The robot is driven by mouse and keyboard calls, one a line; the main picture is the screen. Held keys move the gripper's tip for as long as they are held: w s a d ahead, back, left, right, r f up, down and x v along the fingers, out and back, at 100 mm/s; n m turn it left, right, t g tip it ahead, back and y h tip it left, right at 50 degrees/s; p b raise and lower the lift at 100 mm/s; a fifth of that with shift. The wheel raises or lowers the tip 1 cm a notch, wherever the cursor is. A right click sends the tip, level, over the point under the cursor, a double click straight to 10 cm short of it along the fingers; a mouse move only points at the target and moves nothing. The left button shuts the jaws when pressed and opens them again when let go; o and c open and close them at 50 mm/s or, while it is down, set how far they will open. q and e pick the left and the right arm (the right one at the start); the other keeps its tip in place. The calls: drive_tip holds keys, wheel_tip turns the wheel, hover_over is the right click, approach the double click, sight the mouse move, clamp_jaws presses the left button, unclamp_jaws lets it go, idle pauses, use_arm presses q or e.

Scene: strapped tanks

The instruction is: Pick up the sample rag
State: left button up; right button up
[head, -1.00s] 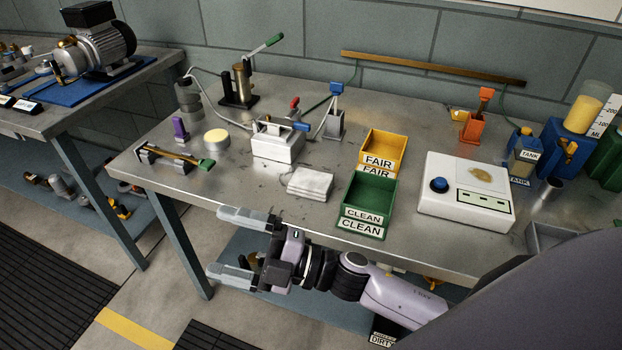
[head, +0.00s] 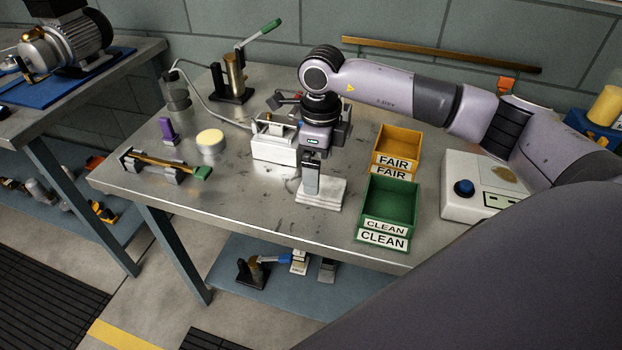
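A small stack of folded white cloth (head: 328,192) lies on the metal bench in front of a white device; I cannot tell whether it is the sample rag. A tan-brown patch (head: 504,175) lies on top of a white box at the right; it may be a cloth or a stain. My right gripper (head: 311,194) points down at the white cloth, its near finger at or just above the cloth's left part. The other finger is hidden behind it, so the gap does not show. My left gripper is not in view.
A green CLEAN bin (head: 389,208) and an orange FAIR bin (head: 397,150) stand close right of the cloth. The white device (head: 273,147) is just behind it. A yellow-topped round tin (head: 210,140) and a purple block (head: 167,130) stand left.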

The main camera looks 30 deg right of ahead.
sight(322, 185)
drive_tip(key=shift+w+d, duration=0.25)
drive_tip(key=shift+w, duration=0.1)
drive_tip(key=f, duration=0.2)
drive_tip(key=f+p, duration=0.1)
drive_tip(key=f, duration=0.3)
drive_tip(key=shift+s+d+f, duration=0.3)
drive_tip(key=shift+f, duration=0.05)
drive_tip(key=shift+c, duration=0.3)
drive_tip(key=c, duration=0.9)
